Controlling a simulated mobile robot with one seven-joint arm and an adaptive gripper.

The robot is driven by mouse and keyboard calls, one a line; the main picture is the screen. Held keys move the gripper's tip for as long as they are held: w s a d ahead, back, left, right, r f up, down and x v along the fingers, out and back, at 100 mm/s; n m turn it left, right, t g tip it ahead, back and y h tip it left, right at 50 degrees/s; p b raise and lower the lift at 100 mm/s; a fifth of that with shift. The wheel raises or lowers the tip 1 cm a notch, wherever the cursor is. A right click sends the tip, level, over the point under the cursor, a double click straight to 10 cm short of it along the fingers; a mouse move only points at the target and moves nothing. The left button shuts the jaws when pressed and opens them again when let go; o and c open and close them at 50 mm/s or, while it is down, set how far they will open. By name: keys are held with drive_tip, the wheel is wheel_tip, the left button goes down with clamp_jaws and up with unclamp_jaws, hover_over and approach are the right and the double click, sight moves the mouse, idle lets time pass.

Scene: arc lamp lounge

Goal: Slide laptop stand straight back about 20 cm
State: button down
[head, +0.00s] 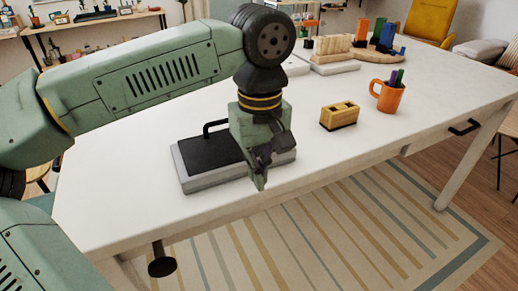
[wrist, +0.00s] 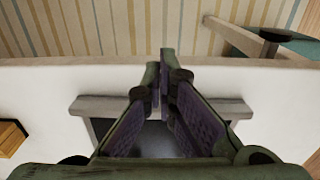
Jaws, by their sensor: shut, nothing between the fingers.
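The laptop stand (head: 208,163) lies flat on the white table near its front edge. It has a black top, a light grey rim and a black raised bar at its back. In the wrist view its grey front rim (wrist: 95,106) and dark top show below the fingers. My gripper (head: 260,180) points down at the stand's front side, right of its middle, and hides part of it. In the wrist view my gripper (wrist: 160,65) is shut and empty, its fingertips together past the front rim. I cannot tell whether the fingers touch the stand.
A yellow block with slots (head: 339,116) stands right of the stand, with an orange mug (head: 387,96) holding pens beyond it. A wooden rack (head: 333,47) and colored blocks (head: 378,32) stand farther back. The white table (head: 330,160) is bare around the stand's right side.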

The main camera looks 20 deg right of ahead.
sight(251, 185)
drive_tip(key=w+f+p, duration=0.1)
drive_tip(key=w+f, duration=0.1)
drive_tip(key=f, duration=0.1)
drive_tip(key=shift+w+f+p, duration=0.15)
drive_tip(key=shift+w+p, duration=0.15)
drive_tip(key=shift+p, duration=0.1)
drive_tip(key=shift+w+f, duration=0.15)
drive_tip(key=shift+w, duration=0.55)
